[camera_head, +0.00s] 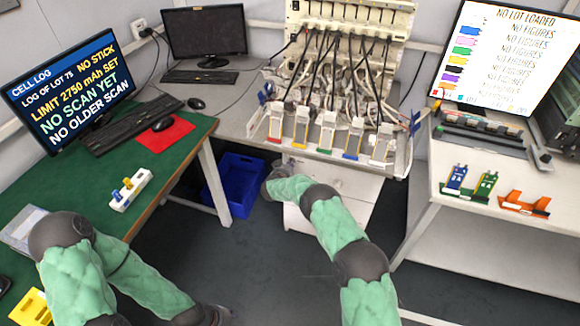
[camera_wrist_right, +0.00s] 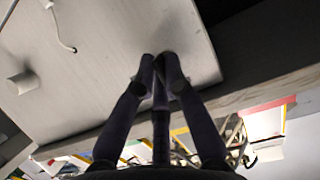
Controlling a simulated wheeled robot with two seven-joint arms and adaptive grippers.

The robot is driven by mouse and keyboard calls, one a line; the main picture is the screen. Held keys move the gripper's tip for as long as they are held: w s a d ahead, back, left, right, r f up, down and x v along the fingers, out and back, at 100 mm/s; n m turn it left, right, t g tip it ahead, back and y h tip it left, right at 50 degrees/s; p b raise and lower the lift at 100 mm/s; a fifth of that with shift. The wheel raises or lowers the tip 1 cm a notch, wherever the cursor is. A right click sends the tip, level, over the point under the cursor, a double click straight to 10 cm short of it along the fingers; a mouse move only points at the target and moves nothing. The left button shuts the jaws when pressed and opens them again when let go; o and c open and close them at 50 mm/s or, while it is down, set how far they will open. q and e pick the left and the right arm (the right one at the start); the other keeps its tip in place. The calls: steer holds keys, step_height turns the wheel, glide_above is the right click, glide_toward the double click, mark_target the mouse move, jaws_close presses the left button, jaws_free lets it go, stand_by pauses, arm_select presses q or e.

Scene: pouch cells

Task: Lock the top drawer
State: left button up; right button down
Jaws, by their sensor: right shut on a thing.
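The white drawer unit (camera_head: 345,183) stands under the middle table, and its top drawer front is partly covered by my right arm. In the right wrist view the pale drawer front (camera_wrist_right: 100,70) fills the upper left, with a round knob (camera_wrist_right: 22,82) on it. My right gripper (camera_head: 286,169) is at the upper left of that front. In the wrist view its fingertips (camera_wrist_right: 160,62) meet against the panel near its edge, shut on a small part that they mostly hide. I cannot make out a key or lock. My left arm is low at the left; its fingers cannot be made out.
A blue bin (camera_head: 235,183) stands on the floor left of the drawers. Above, the middle table (camera_head: 235,128) carries a cabled rack with several upright pouch cells. A green-topped desk (camera_head: 100,190) is at left and a white table (camera_head: 450,200) at right. A thin cord (camera_wrist_right: 62,35) shows in the wrist view.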

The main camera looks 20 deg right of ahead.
steer(key=c, duration=1.3)
jaws_free()
steer(key=v, duration=1.2)
steer(key=shift+f, duration=0.1)
steer(key=s+a+f+n+g+y, duration=0.2)
steer(key=s+f+y, duration=0.3)
steer(key=s, duration=0.5)
steer(key=s+a+f+n+g+y, duration=0.2)
steer(key=s+f+g+y, duration=0.1)
steer(key=s+f, duration=0.6)
steer(key=s+a+r+g+y, duration=0.1)
steer(key=s+a+g, duration=0.1)
steer(key=s, duration=1)
steer(key=s+a+r+g+y, duration=0.1)
steer(key=s+a+g+y, duration=0.1)
steer(key=s, duration=1)
steer(key=shift+s+r+g+p, duration=0.2)
steer(key=shift+s+g+p, duration=0.15)
steer(key=shift+g, duration=0.55)
